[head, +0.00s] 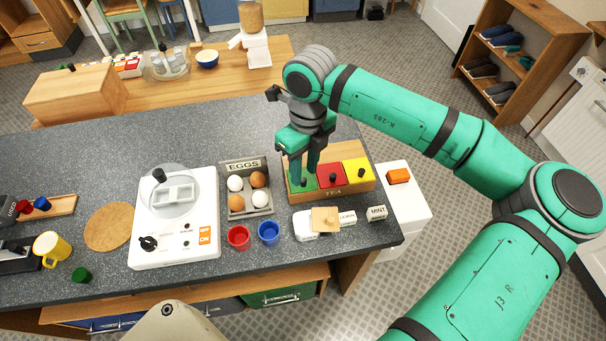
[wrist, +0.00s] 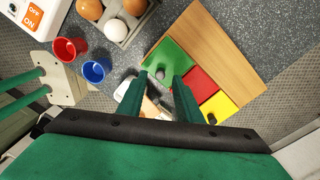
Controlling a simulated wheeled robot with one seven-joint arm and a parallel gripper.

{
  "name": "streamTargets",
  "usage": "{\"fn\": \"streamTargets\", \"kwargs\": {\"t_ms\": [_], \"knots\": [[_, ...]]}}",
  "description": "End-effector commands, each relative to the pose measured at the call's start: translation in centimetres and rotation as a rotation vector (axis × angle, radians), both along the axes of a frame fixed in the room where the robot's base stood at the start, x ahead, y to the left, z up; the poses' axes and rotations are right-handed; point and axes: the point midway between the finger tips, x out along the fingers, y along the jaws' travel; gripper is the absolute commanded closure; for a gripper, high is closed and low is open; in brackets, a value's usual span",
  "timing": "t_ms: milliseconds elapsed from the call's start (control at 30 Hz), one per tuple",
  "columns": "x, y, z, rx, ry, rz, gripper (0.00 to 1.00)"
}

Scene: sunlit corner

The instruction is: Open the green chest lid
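The wooden tea chest (head: 335,194) on the dark counter has green, red and yellow lids side by side, each with a dark knob. The green lid (head: 296,186) lies flat at its left end and also shows in the wrist view (wrist: 170,57). My gripper (head: 304,178) points down over the green lid; its fingers hide part of the lid in the head view. In the wrist view my gripper (wrist: 160,79) has its fingers apart, with the green lid's knob (wrist: 160,73) showing between the tips. I cannot tell whether the fingers touch it.
The red lid (head: 328,178) and yellow lid (head: 357,171) are close on the right. An egg tray (head: 247,211) stands to the left. A red cup (head: 238,237), a blue cup (head: 269,232) and small labelled boxes (head: 376,213) stand in front.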

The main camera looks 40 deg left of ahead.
Motion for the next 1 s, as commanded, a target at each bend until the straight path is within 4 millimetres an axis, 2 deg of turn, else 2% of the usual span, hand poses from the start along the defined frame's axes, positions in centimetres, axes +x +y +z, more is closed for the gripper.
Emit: {"fn": "streamTargets", "kwargs": {"t_ms": [200,567,600,700,733,1000], "knots": [[-0.2,0.1,-2.2,0.001,0.002,0.002,0.68],[-0.2,0.2,-2.7,0.001,0.001,0.003,0.68],[-0.2,0.2,-2.7,0.001,0.001,0.003,0.73],[-0.3,0.2,-2.7,0.001,0.001,0.004,0.97],[-0.3,0.2,-2.7,0.001,0.001,0.004,1.00],[0.3,0.2,-2.7,0.000,0.000,-0.006,1.00]]}}
